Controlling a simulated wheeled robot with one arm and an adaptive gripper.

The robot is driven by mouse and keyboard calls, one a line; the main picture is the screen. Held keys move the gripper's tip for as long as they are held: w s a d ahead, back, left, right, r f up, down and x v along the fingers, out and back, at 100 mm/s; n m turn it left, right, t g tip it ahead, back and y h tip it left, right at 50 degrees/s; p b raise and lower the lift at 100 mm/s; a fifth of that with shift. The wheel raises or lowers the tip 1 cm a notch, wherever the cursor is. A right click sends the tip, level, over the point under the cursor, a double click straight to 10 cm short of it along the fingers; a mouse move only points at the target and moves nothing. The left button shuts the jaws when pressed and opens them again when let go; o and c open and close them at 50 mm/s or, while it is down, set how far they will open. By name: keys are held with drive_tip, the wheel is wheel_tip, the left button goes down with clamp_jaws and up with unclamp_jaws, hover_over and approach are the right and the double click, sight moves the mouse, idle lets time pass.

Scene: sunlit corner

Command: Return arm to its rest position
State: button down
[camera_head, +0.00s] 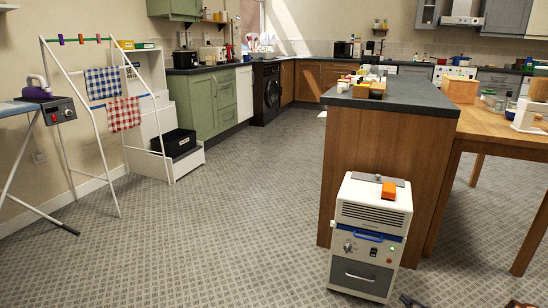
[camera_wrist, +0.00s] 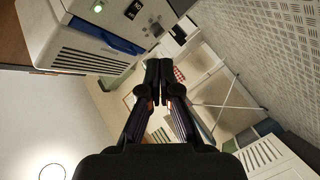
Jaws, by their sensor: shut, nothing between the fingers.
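My gripper (camera_wrist: 158,85) shows in the wrist view, with its black fingers together and nothing between them. It points past the white machine (camera_wrist: 60,35), whose vented front and blue handle are at the upper left of that view. In the head view most of my arm is out of sight; only small dark parts show at the bottom right edge. The white machine (camera_head: 372,215) stands on the floor there in front of the kitchen island, with an orange block (camera_head: 389,190) on its top.
The kitchen island (camera_head: 385,165) has a dark top with small items on it. A wooden table (camera_head: 500,128) is at the right. A drying rack (camera_head: 100,110) with checked cloths and an ironing board (camera_head: 20,107) stand at the left. The tiled floor (camera_head: 220,215) in the middle is clear.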

drive_tip(key=w+r+m+g+h+p, duration=0.25)
drive_tip(key=r+p, duration=0.35)
drive_tip(key=r, duration=0.8)
drive_tip(key=w+r+m+g+h+p, duration=0.15)
drive_tip(key=r+h+p, duration=0.35)
drive_tip(key=r, duration=0.8)
drive_tip(key=s+a+r+m+g+h+p, duration=0.1)
drive_tip(key=s+a+r+m+g+p, duration=0.2)
drive_tip(key=s+r+p, duration=0.5)
drive_tip(key=s+a+r+m+g+p, duration=0.2)
drive_tip(key=s+a+r, duration=0.2)
drive_tip(key=r, duration=0.7)
drive_tip(key=s+a+r+m+g+y+p, duration=0.1)
drive_tip(key=s+a+r+p, duration=0.3)
drive_tip(key=s, duration=0.9)
drive_tip(key=s+a+r+m+g+y+p, duration=0.1)
drive_tip(key=s+a+r+g+p, duration=0.3)
drive_tip(key=s+a+r, duration=0.6)
drive_tip(key=s+a+r+m+g+y+p, duration=0.1)
drive_tip(key=s+a+r+m+g+p, duration=0.2)
drive_tip(key=s, duration=1.3)
drive_tip(key=a+r+p, duration=0.2)
drive_tip(key=a+r, duration=0.1)
drive_tip(key=a, duration=0.1)
drive_tip(key=shift+a+r+p, duration=0.15)
drive_tip(key=shift+r+p, duration=0.15)
drive_tip(key=shift+r, duration=0.1)
drive_tip(key=shift+w, duration=0.1)
